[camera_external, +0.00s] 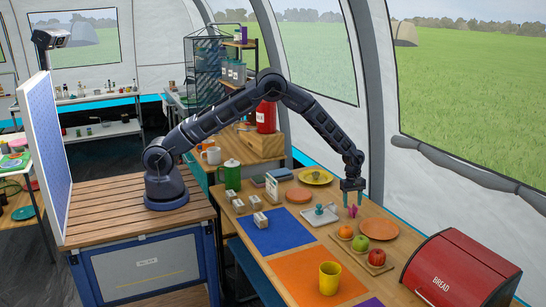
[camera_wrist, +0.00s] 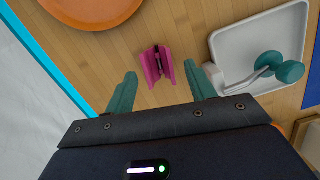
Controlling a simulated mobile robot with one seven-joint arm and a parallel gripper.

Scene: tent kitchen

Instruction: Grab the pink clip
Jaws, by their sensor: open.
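The pink clip (camera_wrist: 158,66) lies on the wooden table, just beyond my fingertips and roughly between them in the wrist view. In the external view the clip (camera_external: 352,211) shows small, just below my gripper (camera_external: 353,197). My gripper, with two teal fingers, also shows in the wrist view (camera_wrist: 162,84). It is open and empty, pointing down over the table. The clip stands apart from both fingers. The exact height of the fingertips above the table is hard to tell.
A white tray (camera_wrist: 228,47) holding a teal dumbbell-shaped object (camera_wrist: 283,67) lies right of the clip in the wrist view. An orange plate (camera_wrist: 92,8) is at upper left. A board with fruit (camera_external: 362,245) and a red bread bin (camera_external: 462,270) stand nearby.

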